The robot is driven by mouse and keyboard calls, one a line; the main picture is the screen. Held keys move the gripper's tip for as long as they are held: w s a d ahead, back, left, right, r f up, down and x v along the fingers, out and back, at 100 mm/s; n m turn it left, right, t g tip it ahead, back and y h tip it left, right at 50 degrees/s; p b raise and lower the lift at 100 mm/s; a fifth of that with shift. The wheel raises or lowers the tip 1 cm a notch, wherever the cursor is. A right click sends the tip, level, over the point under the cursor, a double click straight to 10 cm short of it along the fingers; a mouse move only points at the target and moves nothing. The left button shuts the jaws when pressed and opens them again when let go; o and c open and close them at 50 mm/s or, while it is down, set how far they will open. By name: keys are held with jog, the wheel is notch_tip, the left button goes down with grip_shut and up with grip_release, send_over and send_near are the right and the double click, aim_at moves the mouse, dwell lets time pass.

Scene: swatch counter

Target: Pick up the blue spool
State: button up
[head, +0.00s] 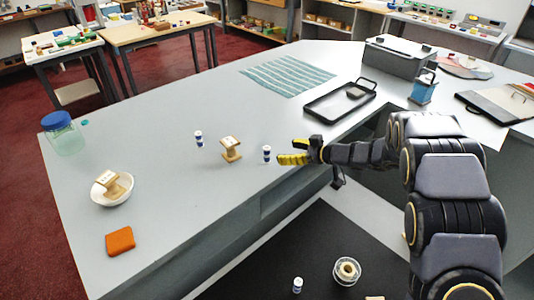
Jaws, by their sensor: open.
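A small blue-and-white spool (266,154) stands upright on the grey counter (190,195), near its front edge. A similar blue-and-white spool (199,139) stands farther left. My gripper (285,151) has yellow fingers and is open. It is just right of the nearer spool, with its fingers pointing left towards it. A small gap seems to lie between fingertips and spool, but I cannot tell for certain. A third blue-and-white spool (298,285) is low down on the dark surface below the counter.
A white bowl (113,199) holding a wooden piece, an orange block (120,241) and a blue-lidded jar (63,135) are left. A black tray (318,112) and striped cloth (287,74) lie behind.

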aim_at(267, 162)
jog(key=shift+a+f, duration=0.25)
jog(key=shift+a, duration=0.15)
jog(key=x, duration=0.7)
jog(key=shift+f, duration=0.15)
jog(key=c, duration=0.9)
